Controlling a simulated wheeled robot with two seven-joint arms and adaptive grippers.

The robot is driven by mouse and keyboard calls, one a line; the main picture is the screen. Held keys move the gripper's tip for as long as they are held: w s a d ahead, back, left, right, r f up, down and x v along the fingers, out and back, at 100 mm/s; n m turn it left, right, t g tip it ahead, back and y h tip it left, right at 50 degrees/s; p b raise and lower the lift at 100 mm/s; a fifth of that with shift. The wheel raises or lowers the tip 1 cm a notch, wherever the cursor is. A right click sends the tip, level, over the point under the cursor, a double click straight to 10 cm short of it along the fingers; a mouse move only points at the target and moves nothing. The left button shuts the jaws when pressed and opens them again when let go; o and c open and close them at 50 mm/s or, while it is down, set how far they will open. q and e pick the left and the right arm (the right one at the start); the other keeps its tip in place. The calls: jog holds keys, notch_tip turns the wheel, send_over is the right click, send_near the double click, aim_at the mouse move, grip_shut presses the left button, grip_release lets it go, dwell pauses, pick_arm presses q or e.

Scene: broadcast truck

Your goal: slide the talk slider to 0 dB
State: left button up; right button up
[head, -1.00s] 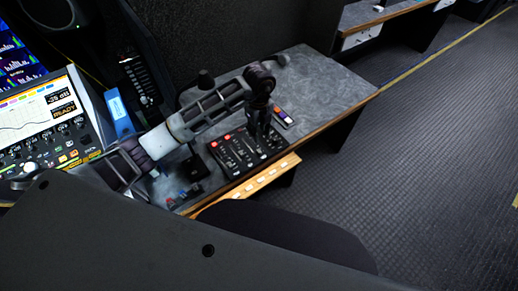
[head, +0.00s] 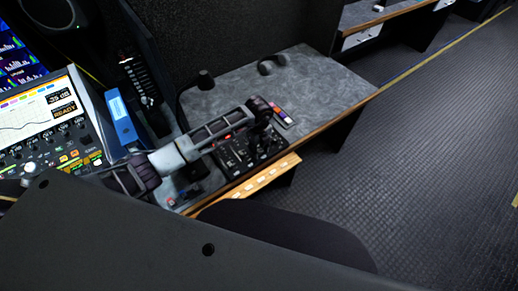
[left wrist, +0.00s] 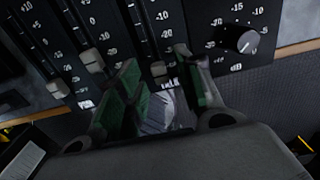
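The black fader panel (head: 230,158) lies on the grey desk, partly hidden under my left arm in the head view. In the left wrist view the talk slider's light grey cap (left wrist: 158,70) sits near the bottom of its slot, just above the partly covered TALK label (left wrist: 168,85). My left gripper (left wrist: 158,58) is open, its green-padded fingers apart on either side of that cap. I cannot tell whether either finger touches it. In the head view the left gripper (head: 262,112) is over the panel's right part. My right gripper is not in view.
Two other slider caps, one nearer (left wrist: 92,60) and one farther left (left wrist: 57,89), stand beside the talk slider. A round knob (left wrist: 241,40) is to its right. A coloured button pad (head: 283,117) and headphones (head: 271,65) lie on the desk. The desk's far right is clear.

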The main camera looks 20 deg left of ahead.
pick_arm(q)
jog(key=shift+f, duration=0.15)
grip_shut()
dwell(0.4)
jog(key=shift+w+a, duration=0.1)
